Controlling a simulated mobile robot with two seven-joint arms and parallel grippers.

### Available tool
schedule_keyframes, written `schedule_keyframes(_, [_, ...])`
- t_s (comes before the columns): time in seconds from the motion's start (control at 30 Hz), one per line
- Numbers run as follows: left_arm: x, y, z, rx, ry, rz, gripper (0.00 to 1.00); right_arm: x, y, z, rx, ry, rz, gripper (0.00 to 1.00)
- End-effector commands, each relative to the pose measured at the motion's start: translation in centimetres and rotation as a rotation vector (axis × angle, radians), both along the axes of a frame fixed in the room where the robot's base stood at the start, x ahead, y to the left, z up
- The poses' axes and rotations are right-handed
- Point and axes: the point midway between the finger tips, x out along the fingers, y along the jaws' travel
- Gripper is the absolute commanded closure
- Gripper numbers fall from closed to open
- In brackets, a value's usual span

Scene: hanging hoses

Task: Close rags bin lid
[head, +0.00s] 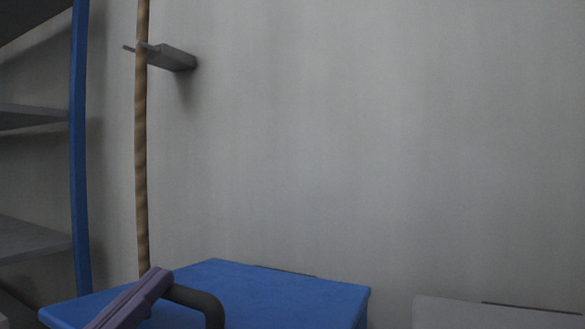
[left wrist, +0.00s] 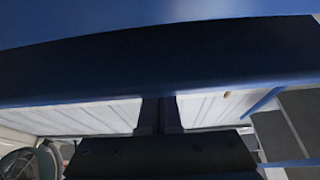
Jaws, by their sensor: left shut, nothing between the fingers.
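The blue rags bin lid (head: 270,290) is at the bottom of the head view. Its top looks flat and near level; its front is cut off, so I cannot tell whether it is fully shut. A purple and dark part of my left arm lies in front of its left half. In the left wrist view a broad blue surface (left wrist: 160,30), likely the bin or its lid, fills the top with a dark lower band. My left gripper (left wrist: 160,102) is shut and empty, its fingertips at that band. I cannot tell whether they touch. My right gripper is not in view.
A grey box top (head: 490,314) stands to the right of the blue lid. A brown hose (head: 141,150) hangs from a grey wall bracket (head: 172,57) behind it. Shelves (head: 30,240) with a blue post (head: 79,150) stand at left. The wall is otherwise bare.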

Motion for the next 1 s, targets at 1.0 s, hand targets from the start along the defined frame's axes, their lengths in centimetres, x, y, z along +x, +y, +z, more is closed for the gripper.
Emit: schedule_keyframes(1.0, [-1.0, 0.3, -3.3, -0.045, -0.125, 0.000, 1.00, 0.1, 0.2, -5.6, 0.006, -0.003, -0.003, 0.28])
